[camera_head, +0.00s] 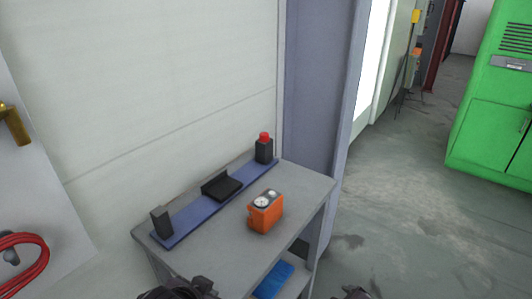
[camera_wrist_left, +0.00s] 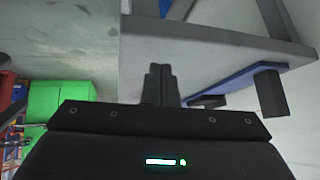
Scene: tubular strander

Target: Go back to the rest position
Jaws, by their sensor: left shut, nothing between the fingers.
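My left gripper (camera_wrist_left: 160,72) shows in the left wrist view with its two dark fingers pressed together and nothing between them. In the head view only a dark part of my left arm's end shows at the bottom edge, in front of the grey table (camera_head: 222,262). The table also fills the upper right of the left wrist view (camera_wrist_left: 215,52), close to the fingers; I see no contact. A small dark piece of my right gripper (camera_head: 352,293) shows at the bottom edge of the head view; its jaws cannot be made out.
An orange device with dials (camera_head: 265,212) stands on the table. A blue item (camera_head: 274,280) lies on the lower shelf. A green cabinet (camera_head: 495,110) stands right; the floor between is open.

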